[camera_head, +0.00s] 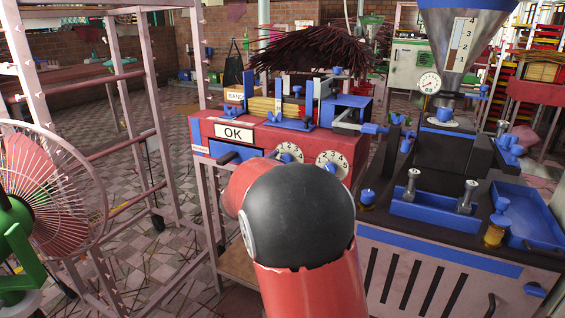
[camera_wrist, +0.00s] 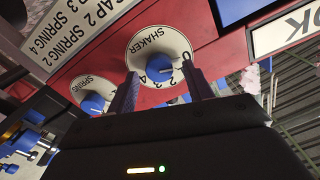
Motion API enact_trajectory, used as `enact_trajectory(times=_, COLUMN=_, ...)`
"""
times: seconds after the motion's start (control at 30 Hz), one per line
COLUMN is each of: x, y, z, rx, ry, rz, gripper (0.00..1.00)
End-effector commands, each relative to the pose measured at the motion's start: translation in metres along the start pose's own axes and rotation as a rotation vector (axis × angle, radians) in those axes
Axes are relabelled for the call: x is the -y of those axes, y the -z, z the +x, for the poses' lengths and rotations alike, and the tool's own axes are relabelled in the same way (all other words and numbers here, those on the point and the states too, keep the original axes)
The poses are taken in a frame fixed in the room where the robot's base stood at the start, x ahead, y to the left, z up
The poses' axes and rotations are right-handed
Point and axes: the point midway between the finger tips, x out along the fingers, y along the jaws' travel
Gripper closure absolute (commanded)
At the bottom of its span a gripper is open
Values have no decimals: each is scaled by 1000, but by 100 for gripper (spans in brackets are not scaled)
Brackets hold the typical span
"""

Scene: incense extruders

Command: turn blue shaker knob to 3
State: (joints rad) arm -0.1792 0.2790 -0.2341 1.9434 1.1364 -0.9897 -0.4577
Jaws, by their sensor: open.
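The blue shaker knob (camera_wrist: 160,68) sits at the centre of a white round dial marked SHAKER (camera_wrist: 150,42) on the red panel, and in the wrist view the dial appears rotated. Which number the knob points to cannot be read clearly. My gripper (camera_wrist: 160,72) is open, its two dark fingers reaching toward the dial, one on each side of the knob in the picture. The knob does not look gripped; whether a finger touches it cannot be told.
A second dial marked SPRING (camera_wrist: 88,92) has its own blue knob close to my gripper in the wrist view. The OK sign (camera_head: 234,132) is on the same red machine (camera_head: 205,125). A dark machine with blue trays (camera_head: 430,212) stands right; a fan (camera_head: 50,185) stands left.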

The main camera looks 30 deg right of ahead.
Motion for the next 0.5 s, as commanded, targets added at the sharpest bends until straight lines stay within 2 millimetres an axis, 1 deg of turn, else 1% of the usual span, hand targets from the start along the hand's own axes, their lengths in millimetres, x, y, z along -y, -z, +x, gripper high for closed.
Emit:
enact_trajectory(times=0.27, x=0, y=0, z=2, rx=0, ry=1, rz=0, gripper=49)
enact_trajectory(times=0.37, x=0, y=0, z=2, rx=0, ry=1, rz=0, gripper=60)
enact_trajectory(times=0.5, x=0, y=0, z=2, rx=0, ry=1, rz=0, gripper=79)
